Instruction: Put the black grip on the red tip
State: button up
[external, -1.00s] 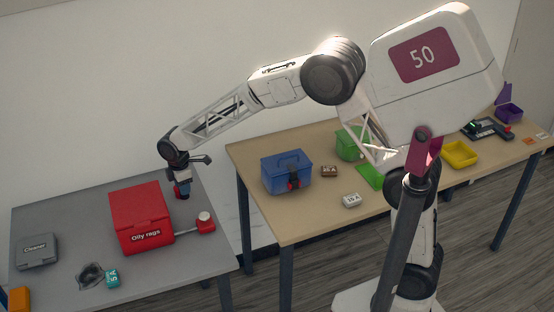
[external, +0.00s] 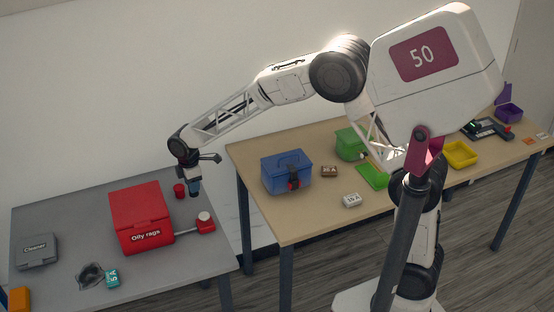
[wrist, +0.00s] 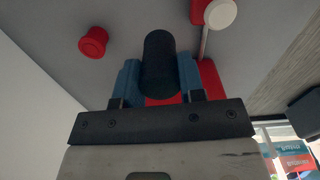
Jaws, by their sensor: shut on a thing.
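My gripper (external: 194,188) hangs over the grey table's right part, pointing down. Its blue fingers are shut on the black grip (wrist: 159,65), a dark cylinder, in the wrist view. A small round red piece (external: 180,190), perhaps the red tip, stands on the grey table just left of my gripper. It also shows at upper left in the wrist view (wrist: 93,42), apart from the grip, with a raised round centre. The grip's lower end is hard to make out in the external view.
The red "Oily rags" box (external: 141,217) stands left of my gripper. A rod joins it to a red piece with a white knob (external: 204,217). The wooden table (external: 290,222) stands right, across a gap.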

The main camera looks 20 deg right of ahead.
jog(key=d+m, duration=0.1)
jog(key=d, duration=0.5)
jog(key=shift+s, duration=0.35)
jog(key=shift+w+a+f, duration=0.1)
send_over(179, 187)
jog(key=shift+w+a+f, duration=0.1)
jog(key=shift+f, duration=0.6)
jog(key=shift+f, duration=1.8)
jog(key=shift+f, duration=0.15)
jog(key=o, duration=0.9)
jog(key=shift+r, duration=0.2)
